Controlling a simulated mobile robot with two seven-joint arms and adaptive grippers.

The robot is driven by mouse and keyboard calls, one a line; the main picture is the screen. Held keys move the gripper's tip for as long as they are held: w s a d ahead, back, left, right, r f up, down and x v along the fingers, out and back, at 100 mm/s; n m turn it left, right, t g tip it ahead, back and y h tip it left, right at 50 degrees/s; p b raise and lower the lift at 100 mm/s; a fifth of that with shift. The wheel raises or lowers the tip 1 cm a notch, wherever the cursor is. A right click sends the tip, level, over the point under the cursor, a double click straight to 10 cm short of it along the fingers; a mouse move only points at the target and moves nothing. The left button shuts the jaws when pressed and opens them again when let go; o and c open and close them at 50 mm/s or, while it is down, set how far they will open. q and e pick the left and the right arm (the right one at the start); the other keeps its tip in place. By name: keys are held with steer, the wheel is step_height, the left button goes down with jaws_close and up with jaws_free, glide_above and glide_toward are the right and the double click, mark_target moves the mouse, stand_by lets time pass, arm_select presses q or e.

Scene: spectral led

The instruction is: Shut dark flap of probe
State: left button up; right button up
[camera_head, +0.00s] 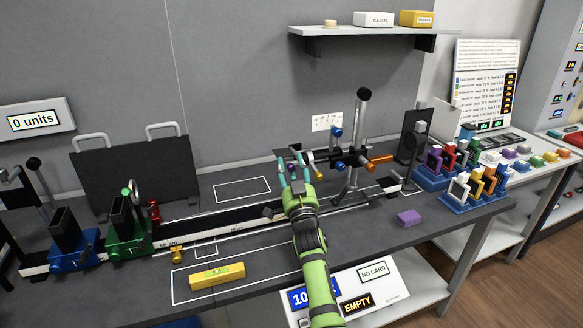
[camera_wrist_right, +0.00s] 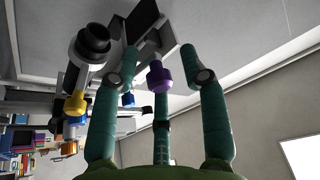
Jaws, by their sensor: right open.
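The probe appears to be the assembly on the upright stand (camera_head: 352,178), which has blue, purple and orange knobs. Its orange handle (camera_head: 380,158) points right and its blue knob (camera_head: 336,132) stands up. I cannot clearly pick out the dark flap. My right gripper (camera_head: 291,160) is at the left end of this assembly, fingers pointing away from me. In the right wrist view the green fingers (camera_wrist_right: 160,60) are spread, with a purple knob (camera_wrist_right: 158,76) between them; contact cannot be told. A black round end (camera_wrist_right: 92,40) shows at left. My left gripper is not in view.
A dark rail (camera_head: 235,220) runs along the bench, with a green holder (camera_head: 127,228) and a blue holder (camera_head: 70,245) at left. A shelf (camera_head: 360,31) hangs above.

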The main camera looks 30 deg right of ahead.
jaws_close()
steer(key=shift+r, duration=0.1)
steer(key=shift+n+y, duration=0.4)
steer(key=shift+n, duration=0.1)
steer(key=n+y, duration=0.1)
steer(key=n, duration=0.1)
steer(key=f+n+t+y+b, duration=0.1)
steer(key=n, duration=0.1)
steer(key=d+f+n+g+y, duration=0.1)
steer(key=n+y, duration=0.2)
steer(key=n, duration=0.3)
steer(key=d+f+n+y, duration=0.1)
steer(key=n+y, duration=0.1)
steer(key=n, duration=0.5)
steer(key=s+d+f+n+g+y, duration=0.1)
steer(key=n+y, duration=0.2)
steer(key=n, duration=0.4)
steer(key=shift+d+f+g+y+p, duration=0.1)
steer(key=shift+f+g+y+p, duration=0.15)
steer(key=shift+g+y+p, duration=0.1)
steer(key=shift+f+n, duration=0.15)
steer(key=shift+n, duration=0.25)
